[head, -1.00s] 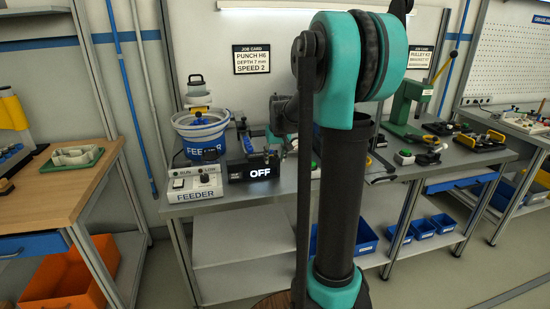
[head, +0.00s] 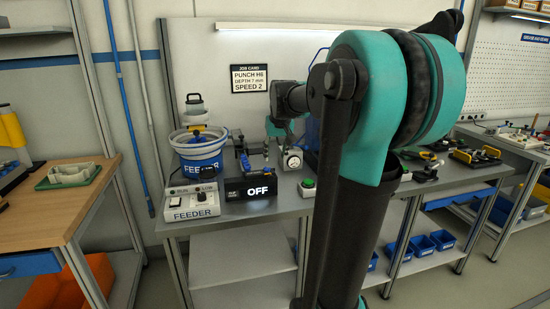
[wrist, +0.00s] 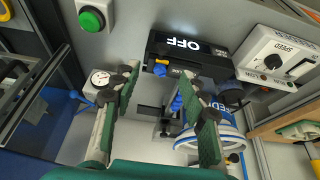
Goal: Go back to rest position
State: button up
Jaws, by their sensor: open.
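My gripper (wrist: 160,115) is open in the wrist view, its two green-padded fingers apart with nothing between them. In the head view my arm stands large at the middle right, and its wrist end reaches left over the metal bench (head: 240,215); the fingers are too small there to make out.
The feeder bowl (head: 200,150) and its control box (head: 191,202) stand at the bench's left. A green button (head: 308,184) sits near the front edge. A wooden table (head: 60,200) is at the left. Blue bins (head: 420,244) rest on the lower shelf.

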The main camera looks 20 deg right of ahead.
jog(key=s+a+f, duration=0.2)
jog(key=s+f, duration=1)
jog(key=s, duration=0.1)
jog(key=s+a+f, duration=0.2)
jog(key=s+f, duration=1)
jog(key=s, duration=0.1)
jog(key=shift+s, duration=0.25)
jog(key=shift+r, duration=0.1)
